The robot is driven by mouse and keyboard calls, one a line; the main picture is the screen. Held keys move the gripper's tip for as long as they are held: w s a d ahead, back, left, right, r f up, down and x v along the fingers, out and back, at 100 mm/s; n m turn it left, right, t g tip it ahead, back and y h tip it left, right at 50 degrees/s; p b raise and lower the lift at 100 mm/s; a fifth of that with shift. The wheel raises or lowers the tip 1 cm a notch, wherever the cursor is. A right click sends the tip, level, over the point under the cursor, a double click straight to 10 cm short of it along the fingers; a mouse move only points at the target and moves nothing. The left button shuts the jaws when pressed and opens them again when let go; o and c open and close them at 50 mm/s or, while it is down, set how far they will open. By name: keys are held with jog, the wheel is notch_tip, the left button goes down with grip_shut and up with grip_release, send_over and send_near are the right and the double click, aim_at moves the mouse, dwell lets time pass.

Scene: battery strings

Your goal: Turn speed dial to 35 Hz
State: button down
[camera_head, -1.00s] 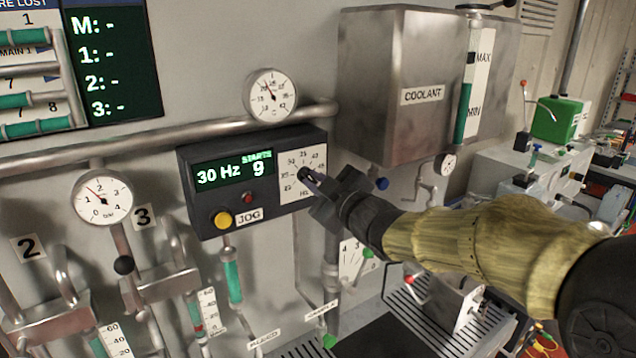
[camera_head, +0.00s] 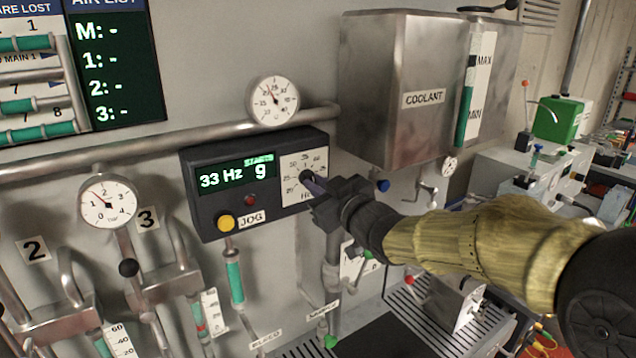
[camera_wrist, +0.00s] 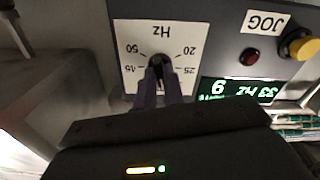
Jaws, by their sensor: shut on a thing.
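The speed dial's black knob (camera_head: 305,175) sits on a white scale plate (camera_head: 318,158) at the right of the dark control box (camera_head: 255,140). The green display (camera_head: 234,176) on the box reads 33 Hz, with STARTS 9 beside it. My gripper (camera_head: 314,183) reaches in from the right and is shut on the knob. In the wrist view the picture is upside down; the gripper (camera_wrist: 158,75) has both fingers on the knob (camera_wrist: 158,60), in front of the plate marked Hz. The fingers hide part of the scale and the knob's pointer.
A yellow button (camera_head: 225,223) with a JOG label and a small red button (camera_head: 250,200) are on the same box. A pipe and a round gauge (camera_head: 273,101) are above it. The coolant tank (camera_head: 390,120) stands at the upper right, close above my arm.

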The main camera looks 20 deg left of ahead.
jog(key=shift+f+m+p, duration=0.1)
jog(key=shift+m+p, duration=0.35)
jog(key=shift+m, duration=1.15)
jog(key=c, duration=1.5)
grip_release()
jog(key=shift+s+d, duration=0.1)
jog(key=b+v, duration=0.3)
jog(key=v, duration=1.4)
jog(key=shift+s, duration=0.1)
